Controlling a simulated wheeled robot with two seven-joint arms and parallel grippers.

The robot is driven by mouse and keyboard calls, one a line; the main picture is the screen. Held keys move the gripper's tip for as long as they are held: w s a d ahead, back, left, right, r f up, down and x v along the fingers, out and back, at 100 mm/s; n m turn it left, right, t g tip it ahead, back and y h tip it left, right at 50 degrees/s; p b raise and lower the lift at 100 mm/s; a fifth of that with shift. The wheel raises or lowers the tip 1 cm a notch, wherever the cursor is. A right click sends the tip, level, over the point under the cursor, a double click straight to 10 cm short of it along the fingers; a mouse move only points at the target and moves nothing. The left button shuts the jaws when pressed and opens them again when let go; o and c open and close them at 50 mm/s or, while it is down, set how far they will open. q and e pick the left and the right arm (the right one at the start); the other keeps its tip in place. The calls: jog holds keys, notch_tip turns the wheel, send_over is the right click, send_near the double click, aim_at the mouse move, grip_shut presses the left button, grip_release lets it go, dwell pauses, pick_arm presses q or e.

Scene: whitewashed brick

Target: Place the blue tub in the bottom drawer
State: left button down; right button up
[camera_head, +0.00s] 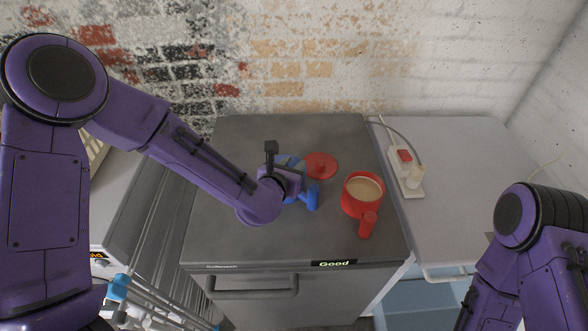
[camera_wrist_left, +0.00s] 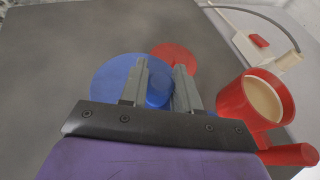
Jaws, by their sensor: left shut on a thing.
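The blue tub (camera_head: 312,196) is on the dark cabinet top, partly hidden by my left gripper (camera_head: 291,186). In the left wrist view, a round blue disc (camera_wrist_left: 112,82) shows beside the fingers. A rounded blue part (camera_wrist_left: 158,93) is between the fingertips, and the left gripper (camera_wrist_left: 160,88) is shut on it. I cannot tell whether this part is a handle or a knob. The cabinet (camera_head: 240,240) has a front handle (camera_head: 252,287) near its top edge. Its lower front and bottom drawer are out of view. My right arm shows at the right, but its gripper does not.
A red mug (camera_head: 350,204) with brown contents stands right of the tub. A red lid (camera_head: 320,160) lies behind. A power strip (camera_head: 405,172) with cable lies on the grey right-hand surface (camera_head: 465,190). A wire rack (camera_head: 160,295) is at lower left. A brick wall stands behind.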

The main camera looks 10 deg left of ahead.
pick_arm(q)
jog(key=shift+r, duration=0.15)
jog(key=shift+f, duration=0.25)
jog(key=c, duration=0.8)
grip_release()
jog(key=shift+r, duration=0.1)
